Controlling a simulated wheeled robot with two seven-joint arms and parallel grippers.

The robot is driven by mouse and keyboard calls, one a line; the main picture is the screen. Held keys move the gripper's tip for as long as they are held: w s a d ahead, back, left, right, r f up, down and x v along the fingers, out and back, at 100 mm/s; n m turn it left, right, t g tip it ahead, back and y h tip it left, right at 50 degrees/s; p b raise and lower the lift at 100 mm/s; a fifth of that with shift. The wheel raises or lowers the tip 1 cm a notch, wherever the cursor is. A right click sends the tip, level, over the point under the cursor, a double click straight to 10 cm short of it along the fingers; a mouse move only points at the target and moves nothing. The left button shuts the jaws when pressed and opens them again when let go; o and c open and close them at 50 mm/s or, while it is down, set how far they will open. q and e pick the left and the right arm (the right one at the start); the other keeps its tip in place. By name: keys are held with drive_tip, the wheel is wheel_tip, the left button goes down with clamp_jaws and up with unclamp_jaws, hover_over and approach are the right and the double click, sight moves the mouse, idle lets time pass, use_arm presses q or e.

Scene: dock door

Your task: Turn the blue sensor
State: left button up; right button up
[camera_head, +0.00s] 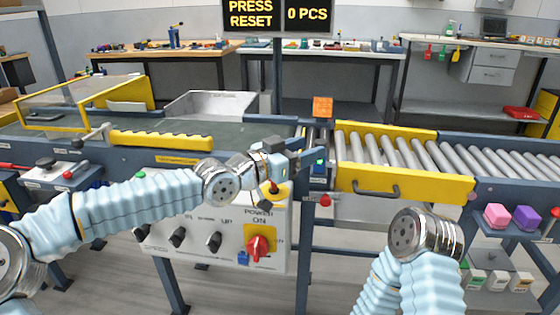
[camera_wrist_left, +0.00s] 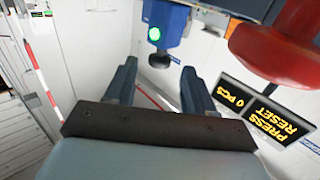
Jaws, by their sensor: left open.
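The blue sensor (camera_head: 318,170) is a small blue box with a lit green light, at the gap between the two conveyors. In the left wrist view the blue sensor (camera_wrist_left: 168,20) is at the top, with its green light facing me and a round black knob (camera_wrist_left: 159,58) below it. My left gripper (camera_head: 316,151) is open and empty, reaching in from the left close to the sensor. In the left wrist view the fingertips (camera_wrist_left: 158,75) are spread apart, with the black knob just beyond the gap between them. I cannot tell if they touch it. My right gripper is out of view.
A red mushroom-shaped part (camera_wrist_left: 280,40) is large and near in the left wrist view. An orange block (camera_head: 322,107) sits above the conveyor gap. A yellow-railed roller conveyor (camera_head: 405,185) is at the right. A control panel with a red switch (camera_head: 257,247) stands below my left arm.

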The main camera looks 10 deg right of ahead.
use_arm(q)
drive_tip(key=v, duration=0.9)
